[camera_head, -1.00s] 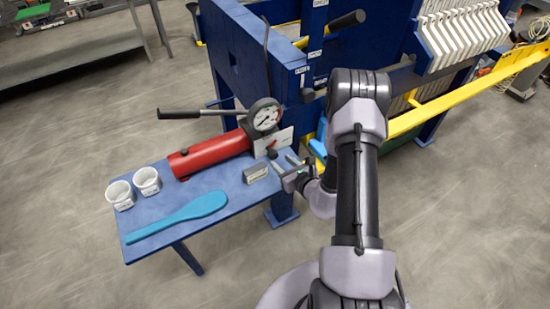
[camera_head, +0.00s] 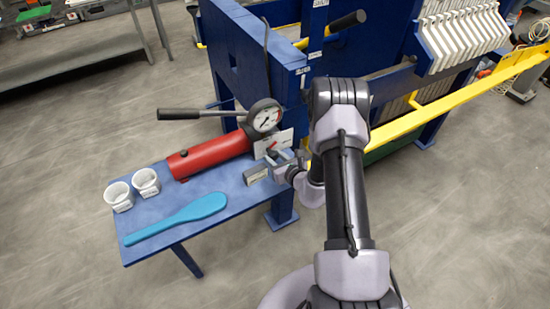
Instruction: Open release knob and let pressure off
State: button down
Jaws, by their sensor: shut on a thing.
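A red hydraulic pump cylinder (camera_head: 208,155) lies on the blue side table (camera_head: 228,222). A round pressure gauge (camera_head: 265,117) stands at its right end, above a white label plate (camera_head: 273,143). The gauge reading is too small to tell. My gripper (camera_head: 273,157) is at the right end of the pump, just below the plate, and is shut on the small release knob. The fingers hide most of the knob. A small red piece (camera_head: 272,147) shows by the fingertips.
A grey box (camera_head: 255,173) sits close to the left of my gripper. Two white cups (camera_head: 145,181) and a blue paddle (camera_head: 175,219) lie further left. The pump lever (camera_head: 200,113) sticks out left. The blue press frame (camera_head: 232,52) stands behind.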

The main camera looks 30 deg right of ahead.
jog(key=shift+d+m+y, duration=0.15)
jog(key=shift+m+y, duration=0.75)
jog(key=shift+m, duration=0.3)
jog(key=shift+m+y+b, duration=0.4)
jog(key=shift+m+y, duration=0.5)
jog(key=shift+m, duration=0.4)
jog(key=c, duration=1.3)
grip_release()
